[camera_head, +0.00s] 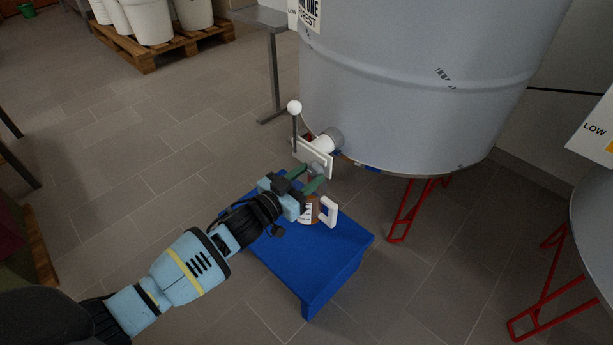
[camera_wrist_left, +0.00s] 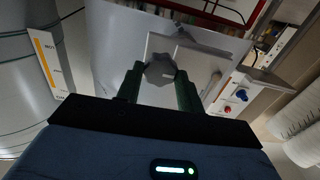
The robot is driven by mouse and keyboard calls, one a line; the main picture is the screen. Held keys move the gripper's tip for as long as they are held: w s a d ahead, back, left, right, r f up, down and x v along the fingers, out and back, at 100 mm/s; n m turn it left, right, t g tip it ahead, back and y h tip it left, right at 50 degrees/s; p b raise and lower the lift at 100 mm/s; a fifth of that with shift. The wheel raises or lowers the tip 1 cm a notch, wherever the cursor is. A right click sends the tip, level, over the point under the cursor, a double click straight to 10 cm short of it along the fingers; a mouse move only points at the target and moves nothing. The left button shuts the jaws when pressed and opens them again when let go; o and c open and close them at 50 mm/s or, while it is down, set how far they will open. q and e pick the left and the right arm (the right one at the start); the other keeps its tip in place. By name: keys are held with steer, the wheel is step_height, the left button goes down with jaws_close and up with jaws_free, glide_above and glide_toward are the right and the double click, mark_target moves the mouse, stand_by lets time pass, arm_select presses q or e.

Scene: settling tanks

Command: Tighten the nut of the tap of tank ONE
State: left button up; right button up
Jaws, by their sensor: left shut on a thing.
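Tank ONE (camera_head: 420,75) is the large grey tank at the upper right of the head view. Its tap (camera_head: 314,157) sticks out low on its left side, with a pale plate and a lever topped by a white ball (camera_head: 294,107). My left gripper (camera_head: 309,177) is at the tap from below left, its green fingers shut on the nut. In the left wrist view the grey, lobed nut (camera_wrist_left: 160,70) sits between the two fingertips (camera_wrist_left: 159,82). In the head view the fingers mostly hide the nut. My right gripper is not in view.
A blue stool (camera_head: 325,262) stands under the tap. A jug with a white handle (camera_head: 328,211) and brown contents stands on it, close below my gripper. Red legs (camera_head: 405,212) hold the tank. Another tank (camera_head: 596,200) is at the right.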

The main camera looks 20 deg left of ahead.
arm_select(q)
steer(key=shift+m, duration=0.4)
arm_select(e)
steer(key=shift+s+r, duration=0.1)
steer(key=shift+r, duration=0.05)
arm_select(q)
steer(key=shift+m, duration=0.3)
steer(key=m+p, duration=0.1)
steer(key=m, duration=0.6)
steer(key=shift+p, duration=0.35)
steer(key=m, duration=0.8)
steer(key=shift+m+b, duration=0.3)
steer(key=shift+m, duration=0.4)
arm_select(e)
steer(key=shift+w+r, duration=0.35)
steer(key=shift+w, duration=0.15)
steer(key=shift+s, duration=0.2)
